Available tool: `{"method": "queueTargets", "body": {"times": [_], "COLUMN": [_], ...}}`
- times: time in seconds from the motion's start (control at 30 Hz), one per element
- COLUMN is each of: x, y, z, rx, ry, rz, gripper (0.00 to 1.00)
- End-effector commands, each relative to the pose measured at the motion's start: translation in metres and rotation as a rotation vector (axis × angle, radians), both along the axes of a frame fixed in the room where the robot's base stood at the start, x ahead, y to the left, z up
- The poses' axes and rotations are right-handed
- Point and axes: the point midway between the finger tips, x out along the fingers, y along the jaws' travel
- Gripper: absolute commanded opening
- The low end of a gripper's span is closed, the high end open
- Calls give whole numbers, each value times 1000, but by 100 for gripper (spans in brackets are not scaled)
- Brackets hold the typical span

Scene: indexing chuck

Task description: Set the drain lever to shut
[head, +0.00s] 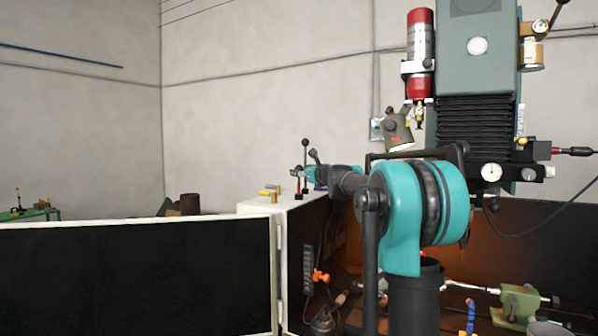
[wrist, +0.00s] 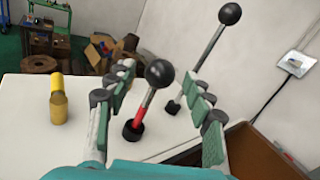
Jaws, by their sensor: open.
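Two levers stand on a white top. The nearer lever (wrist: 140,116) has a black ball knob, a grey and red shaft and a black base collar. It leans to the right in the wrist view. The farther lever (wrist: 208,52) has a black ball and a plain grey shaft, and also leans right. No label shows which is the drain lever. My gripper (wrist: 158,71) is open, with its fingers on either side of the nearer lever and nothing gripped. In the head view my gripper (head: 299,173) is small and partly hidden by my arm.
A yellow cylinder fitting (wrist: 58,102) stands on the white top (wrist: 30,140), left of the levers. A brown-walled recess (wrist: 262,150) lies to the right. A wall plate (wrist: 296,63) is behind. In the head view, a machine column (head: 478,60) rises at the right.

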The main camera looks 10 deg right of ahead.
Motion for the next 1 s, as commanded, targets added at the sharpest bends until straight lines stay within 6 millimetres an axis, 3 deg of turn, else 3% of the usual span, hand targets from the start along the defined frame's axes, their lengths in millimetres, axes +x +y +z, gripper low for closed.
{"method": "queueTargets", "body": {"times": [0.2,0.57,1.0], "x": [21,25,25], "y": [8,9,9], "z": [0,0,0], "rx": [0,0,0], "ry": [0,0,0], "rz": [1,0,0], "gripper": [52,52,0]}}
